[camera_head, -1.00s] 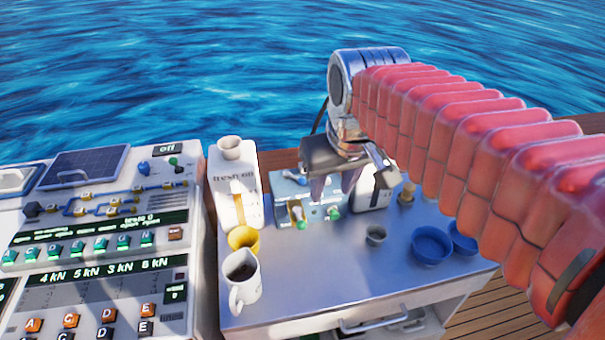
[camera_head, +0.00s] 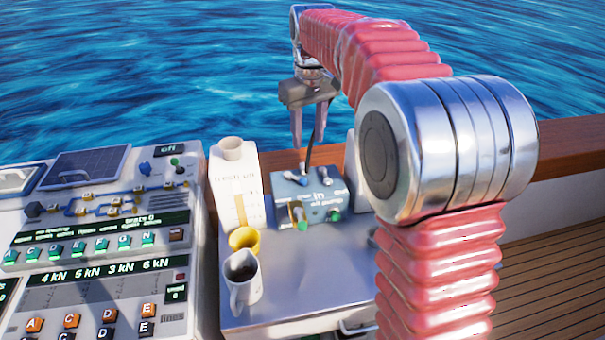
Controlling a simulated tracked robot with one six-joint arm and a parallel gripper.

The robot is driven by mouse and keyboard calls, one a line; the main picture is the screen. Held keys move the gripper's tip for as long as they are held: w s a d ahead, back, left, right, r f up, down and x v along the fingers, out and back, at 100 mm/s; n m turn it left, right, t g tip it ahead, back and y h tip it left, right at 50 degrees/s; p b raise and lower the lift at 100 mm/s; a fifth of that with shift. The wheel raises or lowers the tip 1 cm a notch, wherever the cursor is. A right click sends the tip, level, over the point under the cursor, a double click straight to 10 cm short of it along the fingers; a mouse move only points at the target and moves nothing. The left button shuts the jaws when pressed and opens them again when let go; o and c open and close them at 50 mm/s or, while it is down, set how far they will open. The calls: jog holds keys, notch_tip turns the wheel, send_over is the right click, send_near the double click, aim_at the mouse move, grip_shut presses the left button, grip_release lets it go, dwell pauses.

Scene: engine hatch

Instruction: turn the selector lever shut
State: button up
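A grey-blue box (camera_head: 325,208) stands at the back of the metal worktop. It carries a blue lever (camera_head: 290,175) on its top left, a pale silvery lever (camera_head: 324,173) beside it, and a brass-coloured part with a green knob on its front. I cannot tell for sure which of these is the selector lever, as the lettering is too small to read. My gripper (camera_head: 305,148) points down above the back of the box. Its two fingers are apart with nothing visible between them. I cannot tell whether a fingertip touches a lever.
A control console (camera_head: 30,240) is further left. My arm hides the worktop's right side. A wooden rail (camera_head: 560,150) runs behind.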

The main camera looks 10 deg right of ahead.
jog(key=n+g, duration=0.1)
send_over(303, 179)
notch_tip(303, 179, down, 5)
jog(key=shift+w+r, duration=0.1)
jog(key=shift+r, duration=0.15)
jog(key=shift+f, duration=0.15)
notch_tip(303, 179, down, 14)
jog(key=shift+r, duration=0.25)
jog(key=shift+c, duration=0.3)
jog(key=c, duration=0.9)
jog(key=shift+d, duration=0.25)
grip_shut()
jog(key=shift+a, duration=0.25)
